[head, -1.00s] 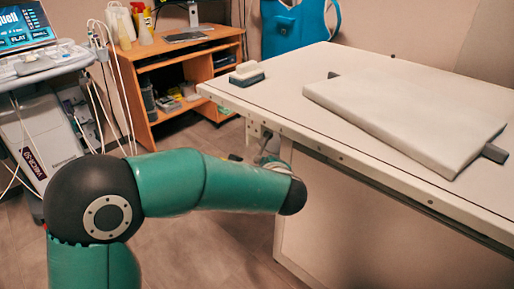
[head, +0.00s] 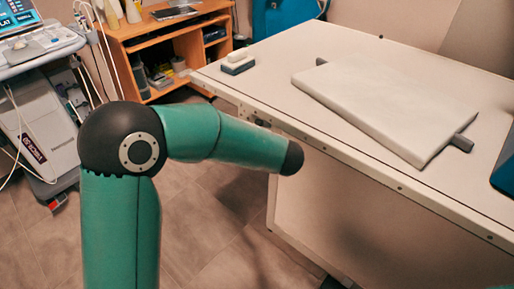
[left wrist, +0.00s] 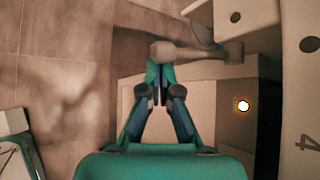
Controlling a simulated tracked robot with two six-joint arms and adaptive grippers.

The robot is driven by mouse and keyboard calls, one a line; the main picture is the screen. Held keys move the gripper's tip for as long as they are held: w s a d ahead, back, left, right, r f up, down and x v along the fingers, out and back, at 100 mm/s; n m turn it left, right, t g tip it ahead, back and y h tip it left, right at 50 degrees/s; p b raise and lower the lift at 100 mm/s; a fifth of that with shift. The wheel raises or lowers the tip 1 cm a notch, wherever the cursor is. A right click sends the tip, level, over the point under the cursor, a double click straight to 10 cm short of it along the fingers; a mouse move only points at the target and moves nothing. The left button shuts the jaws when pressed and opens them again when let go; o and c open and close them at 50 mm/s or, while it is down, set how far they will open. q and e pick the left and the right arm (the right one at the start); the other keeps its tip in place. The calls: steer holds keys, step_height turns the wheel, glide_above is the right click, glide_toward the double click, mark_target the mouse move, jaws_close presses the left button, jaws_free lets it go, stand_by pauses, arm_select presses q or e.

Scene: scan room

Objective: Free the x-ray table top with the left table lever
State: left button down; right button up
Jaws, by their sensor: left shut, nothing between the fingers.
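The x-ray table top (head: 260,75) is a pale slab with a metal edge rail in the head view. In the left wrist view, a grey-beige lever (left wrist: 198,51) with a rounded knob sticks out sideways below the table's side. My left gripper (left wrist: 156,72) is shut, its fingertips together right at the lever's knob end; I cannot tell whether they touch it. In the head view my green left arm hides this gripper and most of the lever area. My right gripper is not in view.
A white cushion (head: 385,105) and a small block (head: 237,64) lie on the table top. A wooden desk (head: 165,45) and a medical cart (head: 35,115) stand at the left. Floor is free between cart and table. A bright light spot (left wrist: 243,105) shows in the left wrist view.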

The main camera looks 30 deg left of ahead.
arm_select(q)
step_height(320, 180, down, 4)
steer(key=w+d+b, duration=0.2)
steer(key=b, duration=0.2)
steer(key=p+v, duration=0.3)
steer(key=v, duration=0.8)
steer(key=shift+a, duration=0.25)
steer(key=shift+s, duration=0.1)
